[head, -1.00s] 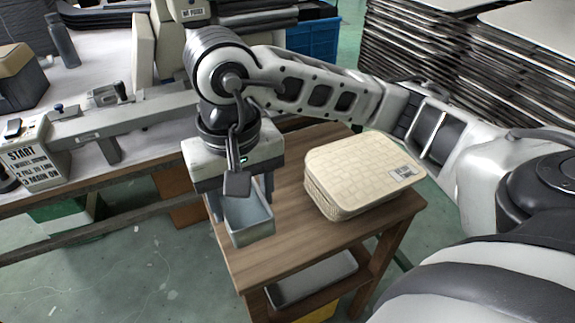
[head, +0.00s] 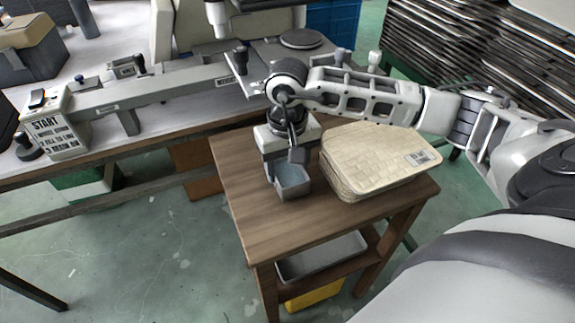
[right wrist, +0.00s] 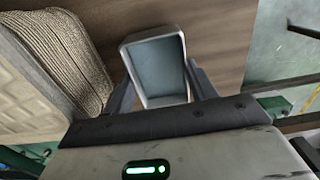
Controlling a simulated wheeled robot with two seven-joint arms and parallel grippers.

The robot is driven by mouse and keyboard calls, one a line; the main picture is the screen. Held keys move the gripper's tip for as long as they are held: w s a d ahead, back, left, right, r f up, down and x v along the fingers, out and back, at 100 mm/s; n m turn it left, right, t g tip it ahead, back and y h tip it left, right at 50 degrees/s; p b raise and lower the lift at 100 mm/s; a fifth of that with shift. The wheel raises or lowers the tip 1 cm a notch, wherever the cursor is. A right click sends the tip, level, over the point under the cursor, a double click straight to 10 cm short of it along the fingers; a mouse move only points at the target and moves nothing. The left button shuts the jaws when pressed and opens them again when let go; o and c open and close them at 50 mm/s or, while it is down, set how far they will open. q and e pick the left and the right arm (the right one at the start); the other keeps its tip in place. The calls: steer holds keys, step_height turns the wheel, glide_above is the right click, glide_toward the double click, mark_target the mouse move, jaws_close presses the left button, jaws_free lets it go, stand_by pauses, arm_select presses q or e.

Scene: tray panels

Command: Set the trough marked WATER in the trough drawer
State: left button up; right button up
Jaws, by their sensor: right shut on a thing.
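A small open grey metal trough (head: 294,187) hangs under my right gripper (head: 285,172) over the wooden side table. My right gripper is shut on it, and in the right wrist view the trough (right wrist: 160,72) sits between the two fingers with its open top and empty inside showing. I see no WATER marking on it. I cannot tell whether its bottom touches the table top. No trough drawer can be made out. My left gripper is not in view.
A stack of woven cream panels (head: 375,155) lies on the wooden table (head: 265,230), right of the trough. A metal tray (head: 320,255) lies on the lower shelf. A workbench machine with a START panel (head: 50,130) stands at left. The table's front left is clear.

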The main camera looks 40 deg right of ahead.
steer(key=shift+f+b, duration=0.3)
steer(key=shift+f, duration=0.3)
steer(key=o, duration=1.2)
steer(key=shift+c, duration=0.2)
steer(key=shift+r, duration=0.2)
